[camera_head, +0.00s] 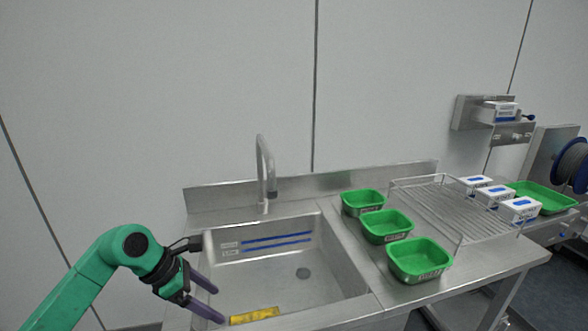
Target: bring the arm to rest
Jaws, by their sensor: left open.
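My left arm is green and comes in from the lower left. Its left gripper (211,303) has two dark purple-grey fingers, which stand apart and hold nothing that I can see. It is at the left front side of the steel sink (290,282), with the fingertips seen against the sink's near-left part. My right arm and gripper do not show.
A tap (265,172) rises behind the sink. A yellow strip (254,315) is near the sink's front. Green tubs (421,273) stand right of the sink, beside a wire rack (446,208). White boxes (520,209) and a green tray (542,197) are farther right.

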